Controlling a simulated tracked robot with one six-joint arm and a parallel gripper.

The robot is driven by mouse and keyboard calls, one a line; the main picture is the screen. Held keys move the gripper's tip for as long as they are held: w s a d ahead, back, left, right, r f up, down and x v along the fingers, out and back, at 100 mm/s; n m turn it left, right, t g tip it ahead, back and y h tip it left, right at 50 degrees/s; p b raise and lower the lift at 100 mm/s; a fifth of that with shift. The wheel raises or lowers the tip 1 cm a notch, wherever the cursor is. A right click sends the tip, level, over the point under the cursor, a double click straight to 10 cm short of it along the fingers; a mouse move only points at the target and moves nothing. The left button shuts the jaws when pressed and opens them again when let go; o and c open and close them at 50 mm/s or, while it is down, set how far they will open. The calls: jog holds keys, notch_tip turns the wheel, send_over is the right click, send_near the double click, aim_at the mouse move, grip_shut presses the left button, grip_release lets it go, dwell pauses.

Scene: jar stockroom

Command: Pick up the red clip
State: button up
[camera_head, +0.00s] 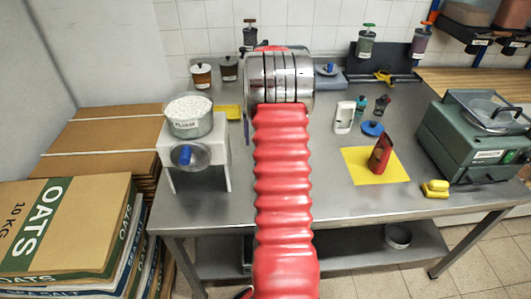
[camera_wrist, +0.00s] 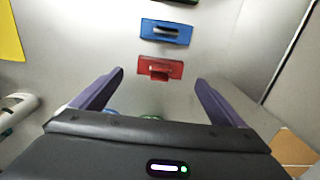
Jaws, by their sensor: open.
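The red clip (camera_wrist: 160,68) lies on a smooth grey surface in the wrist view, just beyond my gripper (camera_wrist: 160,77). It is a flat red piece with a raised middle part. The two dark purple fingers are wide apart, one to each side of the clip's near side, with nothing held between them. I cannot tell the height of the fingertips above the surface.
A blue clip (camera_wrist: 166,32) lies just beyond the red one. Green and blue round edges show partly behind my gripper's body.

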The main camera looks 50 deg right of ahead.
jog(key=shift+a+f, duration=0.2)
jog(key=shift+f, duration=2.35)
jog(key=shift+s, duration=0.1)
jog(key=shift+c, duration=0.4)
jog(key=c, duration=1)
